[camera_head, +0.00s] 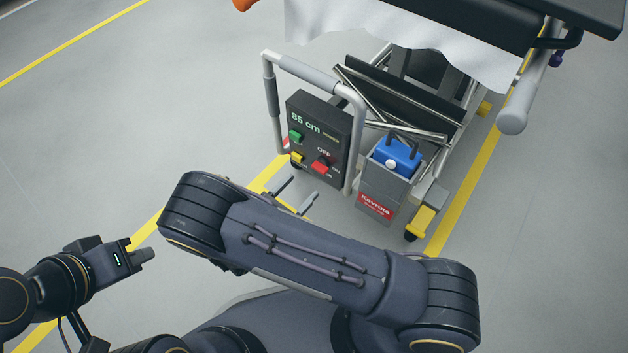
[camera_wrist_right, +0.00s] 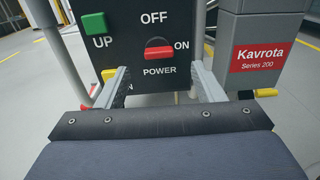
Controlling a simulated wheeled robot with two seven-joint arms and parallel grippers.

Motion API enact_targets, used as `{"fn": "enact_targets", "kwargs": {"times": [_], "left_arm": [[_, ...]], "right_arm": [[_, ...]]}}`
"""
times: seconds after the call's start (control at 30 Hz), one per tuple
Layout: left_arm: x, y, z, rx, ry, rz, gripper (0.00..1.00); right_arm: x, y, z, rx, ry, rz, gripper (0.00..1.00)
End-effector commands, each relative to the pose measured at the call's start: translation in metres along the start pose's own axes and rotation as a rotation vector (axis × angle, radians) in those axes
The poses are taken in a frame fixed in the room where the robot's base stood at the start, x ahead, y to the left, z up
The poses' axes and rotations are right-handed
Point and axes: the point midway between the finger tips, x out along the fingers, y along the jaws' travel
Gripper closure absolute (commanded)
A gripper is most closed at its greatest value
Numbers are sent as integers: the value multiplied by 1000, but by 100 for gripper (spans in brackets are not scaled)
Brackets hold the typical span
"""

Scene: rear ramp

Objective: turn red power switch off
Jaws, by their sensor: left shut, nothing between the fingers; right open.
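The red power switch (camera_head: 320,167) is on the front of a dark control box (camera_head: 318,130) beside the bed frame. In the right wrist view the red switch (camera_wrist_right: 159,52) lies horizontal, level with the ON label at its right; OFF is printed above and POWER below. My right gripper (camera_head: 296,194) is open and empty in front of the box. In its wrist view the two fingers (camera_wrist_right: 160,72) stand apart, one on each side below the switch, and I see no contact with it. My left gripper (camera_head: 143,255) is shut and empty at the left, far from the box.
A green UP button (camera_wrist_right: 94,23) and a partly hidden yellow button (camera_wrist_right: 109,75) sit left of the switch. A grey rail (camera_head: 270,100) frames the box. A grey Kavrota unit (camera_head: 383,185) with a blue part stands right. The floor at left is clear.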

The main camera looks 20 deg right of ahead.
Motion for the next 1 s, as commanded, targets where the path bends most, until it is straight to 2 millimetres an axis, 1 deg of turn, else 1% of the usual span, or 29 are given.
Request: {"fn": "enact_targets", "kwargs": {"times": [0.03,0.13,0.4,0.5,0.6,0.7,0.93,1.0], "left_arm": [[2,-1,1,0,0,0,100],[4,-2,2,0,1,0,100],[15,-7,8,0,1,0,100],[18,-8,9,0,0,0,100],[20,-9,10,0,0,0,100],[20,-9,10,0,0,0,100],[20,-9,10,0,0,0,100],[20,-9,10,0,0,0,100]], "right_arm": [[0,1,-4,-6,-11,12,38],[8,2,-4,-8,-15,15,38],[52,1,-5,-8,-11,10,38],[64,2,-4,-6,-11,11,38],[73,2,-3,-8,-11,11,38],[76,2,-2,-8,-11,11,38],[77,2,-2,-7,-11,12,38],[77,2,-2,-7,-10,12,47]]}}
